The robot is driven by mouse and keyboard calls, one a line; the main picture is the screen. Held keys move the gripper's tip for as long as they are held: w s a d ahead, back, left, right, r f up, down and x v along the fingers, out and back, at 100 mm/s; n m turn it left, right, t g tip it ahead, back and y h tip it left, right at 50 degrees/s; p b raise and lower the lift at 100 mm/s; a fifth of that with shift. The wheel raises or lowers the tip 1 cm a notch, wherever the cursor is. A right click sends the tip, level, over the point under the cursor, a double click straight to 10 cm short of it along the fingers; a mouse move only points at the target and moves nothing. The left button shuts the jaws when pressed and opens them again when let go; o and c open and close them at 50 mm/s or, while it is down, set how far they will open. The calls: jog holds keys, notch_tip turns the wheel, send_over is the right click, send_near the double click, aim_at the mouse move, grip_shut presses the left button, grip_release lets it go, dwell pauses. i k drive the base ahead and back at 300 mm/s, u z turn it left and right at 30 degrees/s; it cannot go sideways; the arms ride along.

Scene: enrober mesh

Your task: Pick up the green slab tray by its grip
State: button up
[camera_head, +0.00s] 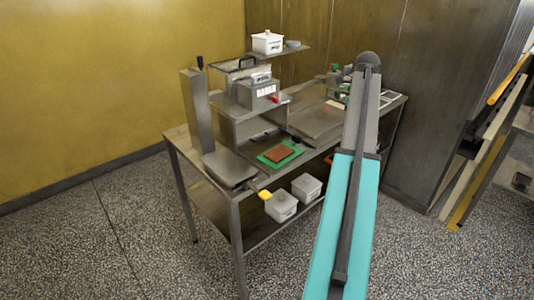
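The green slab tray (295,151) lies flat on the steel table, near its front edge and in front of the enrober machine. A brown slab (279,154) lies on it and covers its middle. A small dark part shows at the tray's back right side; it is too small to tell whether it is the grip. My arm rises through the right of the view, to the right of the tray. My gripper is not in view.
The steel table (237,197) holds the enrober machine (258,93) behind the tray and a flat metal plate (229,168) to its left. White lidded boxes (281,206) stand on the lower shelf. A yellow-ended handle (265,195) juts out in front. Floor is clear at front left.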

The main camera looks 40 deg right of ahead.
aim_at(279, 155)
jog(key=i, duration=0.9)
jog(key=u, duration=0.1)
